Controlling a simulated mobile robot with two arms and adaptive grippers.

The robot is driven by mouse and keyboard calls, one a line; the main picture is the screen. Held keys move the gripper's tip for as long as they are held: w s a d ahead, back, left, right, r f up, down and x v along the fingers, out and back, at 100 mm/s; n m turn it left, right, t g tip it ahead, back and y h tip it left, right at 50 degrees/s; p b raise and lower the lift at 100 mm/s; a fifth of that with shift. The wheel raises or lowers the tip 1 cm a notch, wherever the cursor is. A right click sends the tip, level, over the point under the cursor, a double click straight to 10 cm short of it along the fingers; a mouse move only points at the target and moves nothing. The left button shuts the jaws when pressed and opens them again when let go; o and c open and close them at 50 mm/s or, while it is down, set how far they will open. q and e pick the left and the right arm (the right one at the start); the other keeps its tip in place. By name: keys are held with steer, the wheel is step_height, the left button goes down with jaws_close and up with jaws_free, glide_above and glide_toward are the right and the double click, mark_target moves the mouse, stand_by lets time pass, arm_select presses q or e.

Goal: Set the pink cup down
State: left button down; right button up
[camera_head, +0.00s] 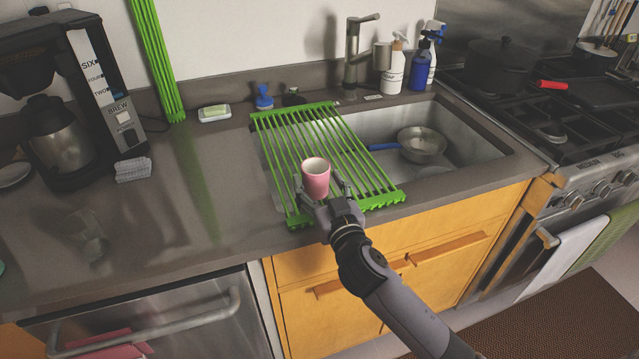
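The pink cup (316,181) is upright over the near part of the green roll-up drying rack (272,137), which lies across the left side of the sink. My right gripper (322,186) reaches in from the front, with one finger on each side of the cup. The left finger is close against the cup, and a narrow gap seems to show on the right. I cannot tell whether the fingers grip it, or whether its base touches the rack. My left gripper is out of view.
The steel sink (480,150) holds a pan (422,145) with a blue handle. The faucet (352,50) and spray bottles (420,65) stand behind it. A coffee maker (60,90) is at the left; the counter (190,200) between it and the rack is mostly clear. The stove is at right.

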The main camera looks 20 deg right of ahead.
steer(key=shift+r, duration=0.15)
steer(key=s+b, duration=0.2)
steer(key=s, duration=1)
steer(key=shift+d, duration=0.2)
